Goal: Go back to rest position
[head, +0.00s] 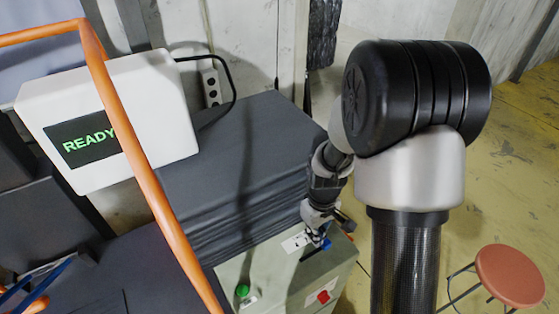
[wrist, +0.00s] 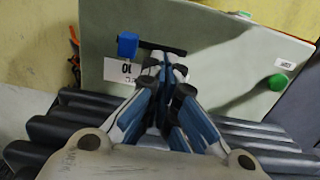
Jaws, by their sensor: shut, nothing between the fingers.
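My gripper (head: 318,235) is over the top of a pale green control box (head: 233,271). In the wrist view my gripper (wrist: 165,70) is shut and empty, its tips close to a dark slot in the box's face. A blue lever knob (wrist: 128,45) is at the left end of that slot, just beside the fingertips and apart from them in the picture. The knob shows partly behind my gripper in the head view (head: 326,244). A white label (wrist: 120,70) lies by the slot, partly hidden by my fingers. A green button (wrist: 277,82) is at the right.
A red button (head: 323,296) is on the box's front. A white unit (head: 150,100) shows "READY" on its screen. An orange tube (head: 140,165) crosses the left side. Dark grey folded stacks (head: 225,165) lie behind the box. A red stool (head: 510,275) stands on open yellow floor.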

